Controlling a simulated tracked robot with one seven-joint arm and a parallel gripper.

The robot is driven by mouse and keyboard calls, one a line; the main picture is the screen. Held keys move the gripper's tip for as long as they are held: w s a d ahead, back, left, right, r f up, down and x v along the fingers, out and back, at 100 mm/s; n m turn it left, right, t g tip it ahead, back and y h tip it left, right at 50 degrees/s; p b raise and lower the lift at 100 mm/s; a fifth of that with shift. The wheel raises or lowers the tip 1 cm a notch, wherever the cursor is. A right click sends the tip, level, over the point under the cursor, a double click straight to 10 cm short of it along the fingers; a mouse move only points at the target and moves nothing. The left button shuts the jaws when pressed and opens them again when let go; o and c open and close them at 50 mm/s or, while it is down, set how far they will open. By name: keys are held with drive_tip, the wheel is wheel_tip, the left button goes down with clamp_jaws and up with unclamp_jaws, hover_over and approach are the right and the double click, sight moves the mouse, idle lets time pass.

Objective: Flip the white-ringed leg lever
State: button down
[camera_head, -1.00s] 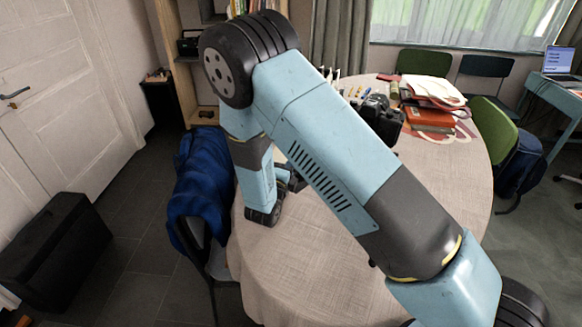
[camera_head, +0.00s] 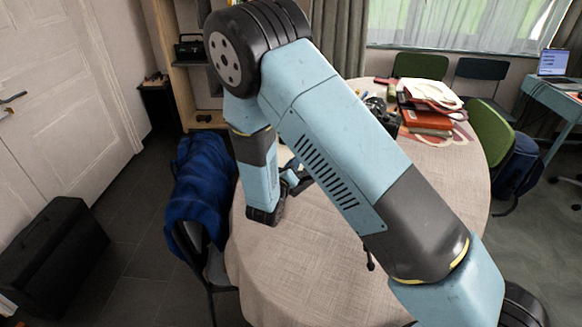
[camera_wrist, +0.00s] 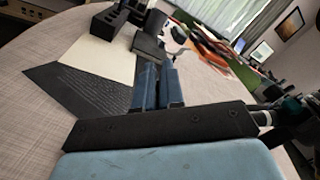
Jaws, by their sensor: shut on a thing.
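My gripper (camera_wrist: 158,84) shows in the wrist view as two blue fingers close together, low over the table. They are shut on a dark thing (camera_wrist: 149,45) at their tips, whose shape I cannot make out. A dark tripod-like form with a pale band (camera_wrist: 264,118) shows at the right of the wrist view, beside the gripper. I cannot tell whether that band is the white ring, and no lever can be made out. In the head view my arm hides most of the gripper and the middle of the table; a thin dark rod end (camera_head: 369,256) shows below the arm.
The round table (camera_head: 300,275) has clear cloth at the front. A pale sheet (camera_wrist: 98,58), a dark mat (camera_wrist: 80,88) and a black block (camera_wrist: 107,23) lie left of the gripper. Books (camera_head: 428,120) and a camera (camera_head: 383,118) lie at the back. A chair with a blue jacket (camera_head: 200,185) stands left.

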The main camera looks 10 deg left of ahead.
drive_tip(key=shift+s+d+r+m, duration=0.1)
drive_tip(key=shift+d+m, duration=0.15)
drive_tip(key=shift+m, duration=0.45)
drive_tip(key=shift+d+m, duration=0.2)
drive_tip(key=shift+m, duration=0.5)
drive_tip(key=c, duration=1.6)
unclamp_jaws()
drive_tip(key=shift+s+a+r, duration=0.1)
drive_tip(key=shift+s+a, duration=0.1)
drive_tip(key=shift+s, duration=0.3)
drive_tip(key=v, duration=1.2)
drive_tip(key=shift+s, duration=0.35)
